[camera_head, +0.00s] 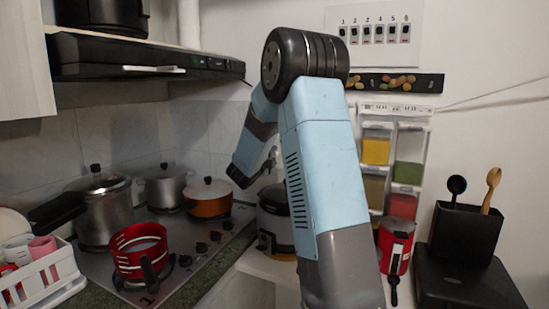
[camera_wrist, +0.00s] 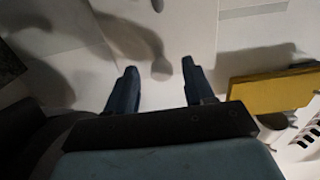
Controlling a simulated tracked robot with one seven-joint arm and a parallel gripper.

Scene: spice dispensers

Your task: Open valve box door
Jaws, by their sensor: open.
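No part is clearly recognisable as a valve box door in either view. A white dispenser rack (camera_head: 411,155) hangs on the wall in the head view, with yellow and green filled compartments. A yellow block-like part (camera_wrist: 272,93) shows at the right in the wrist view, beside my gripper and apart from it. My gripper (camera_wrist: 160,74) is open and empty, its two dark fingers spread in front of a pale surface. In the head view my arm bends down towards the wall, left of the rack, and largely hides the gripper.
A switch panel (camera_head: 374,37) is on the wall above the rack. A rice cooker (camera_head: 275,222) is behind my arm. A red appliance (camera_head: 397,248) and a black utensil holder (camera_head: 464,235) stand at right. Several pots, including a red one (camera_head: 140,252), occupy the stove at left.

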